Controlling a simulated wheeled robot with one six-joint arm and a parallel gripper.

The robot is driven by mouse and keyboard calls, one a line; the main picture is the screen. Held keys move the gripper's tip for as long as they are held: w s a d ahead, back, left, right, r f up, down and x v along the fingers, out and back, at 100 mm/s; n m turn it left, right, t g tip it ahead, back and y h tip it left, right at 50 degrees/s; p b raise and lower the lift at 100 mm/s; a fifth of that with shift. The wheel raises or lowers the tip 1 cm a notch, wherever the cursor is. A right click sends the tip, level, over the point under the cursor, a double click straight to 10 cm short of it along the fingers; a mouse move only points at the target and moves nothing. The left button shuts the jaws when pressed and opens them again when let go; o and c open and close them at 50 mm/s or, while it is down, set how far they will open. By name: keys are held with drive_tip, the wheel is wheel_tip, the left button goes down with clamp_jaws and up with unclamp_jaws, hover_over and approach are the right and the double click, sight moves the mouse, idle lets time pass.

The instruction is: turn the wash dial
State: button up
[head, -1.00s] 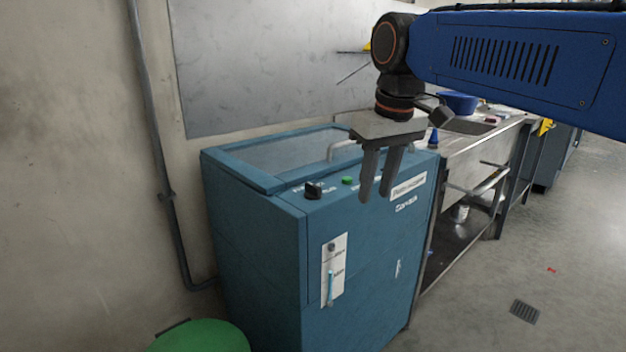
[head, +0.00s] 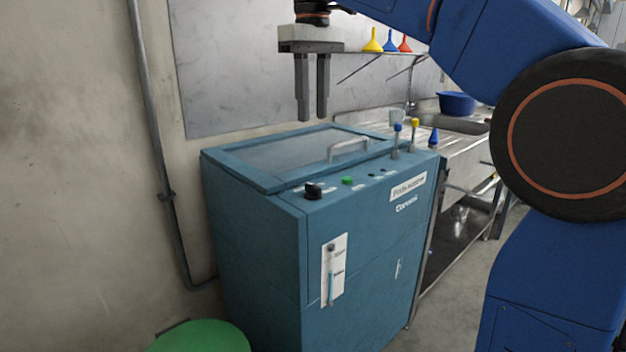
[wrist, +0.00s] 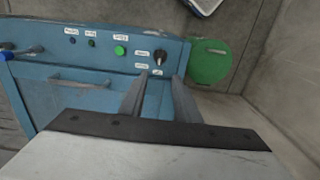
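The wash dial, a black knob (head: 313,190), sits at the left end of the sloped control strip on the blue washing machine (head: 255,235). It also shows in the wrist view (wrist: 159,57), just beyond the fingertips in the picture, with small white labels around it. My gripper (head: 313,119) points down above the machine's lid in the head view, well above the dial and apart from it. Its two fingers show a narrow gap with nothing between them. In the wrist view the fingers (wrist: 160,80) are also apart.
A green button (head: 347,181) is right of the dial. The lid has a grey handle (head: 349,149). A steel sink (head: 465,124) stands behind to the right.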

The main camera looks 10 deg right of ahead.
sight(313, 185)
wheel_tip(313, 185, down, 16)
drive_tip(key=shift+f, duration=0.25)
idle(0.3)
clamp_jaws()
